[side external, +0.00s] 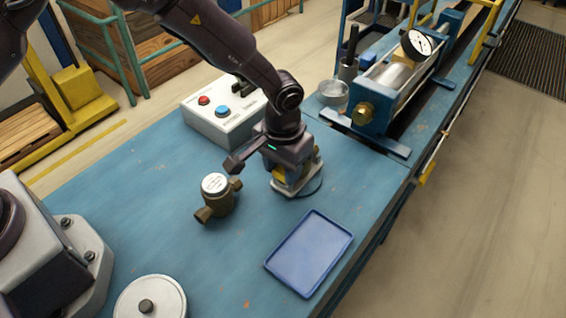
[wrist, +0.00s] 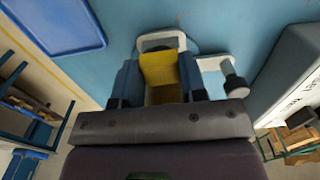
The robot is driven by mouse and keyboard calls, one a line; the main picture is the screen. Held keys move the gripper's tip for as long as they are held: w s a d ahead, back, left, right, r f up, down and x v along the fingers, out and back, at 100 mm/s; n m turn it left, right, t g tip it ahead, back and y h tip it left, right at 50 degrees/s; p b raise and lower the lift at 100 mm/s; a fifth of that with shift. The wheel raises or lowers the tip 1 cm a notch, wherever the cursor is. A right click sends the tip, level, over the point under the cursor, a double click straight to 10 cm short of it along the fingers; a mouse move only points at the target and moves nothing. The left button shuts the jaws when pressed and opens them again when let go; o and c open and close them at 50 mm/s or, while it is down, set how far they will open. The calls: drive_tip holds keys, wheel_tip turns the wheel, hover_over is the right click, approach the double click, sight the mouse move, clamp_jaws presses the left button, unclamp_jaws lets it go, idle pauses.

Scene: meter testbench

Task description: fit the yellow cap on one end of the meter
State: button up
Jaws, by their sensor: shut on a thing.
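The meter (side external: 209,203), a brass body with a white round dial, stands on the blue bench with its two pipe ends pointing to opposite sides. My gripper (side external: 297,182) is low over the bench, to the right of the meter and apart from it. In the wrist view, my gripper (wrist: 160,85) is shut on the yellow cap (wrist: 159,68), which sits between the two fingers. Only a little yellow shows between the fingers in the side view. The cap's underside is hidden, so I cannot tell whether it touches the bench. The meter is not discernible in the wrist view.
An empty blue tray (side external: 309,253) lies in front of my gripper; it also shows in the wrist view (wrist: 58,22). A white button box (side external: 222,116) stands behind. A test rig (side external: 387,95) and metal cup (side external: 333,92) are at the back right. A round lidded thing (side external: 150,300) is at the front.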

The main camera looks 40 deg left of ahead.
drive_tip(key=shift+f, duration=0.1)
idle(0.3)
drive_tip(key=o, duration=1.2)
drive_tip(key=shift+r, duration=3.5)
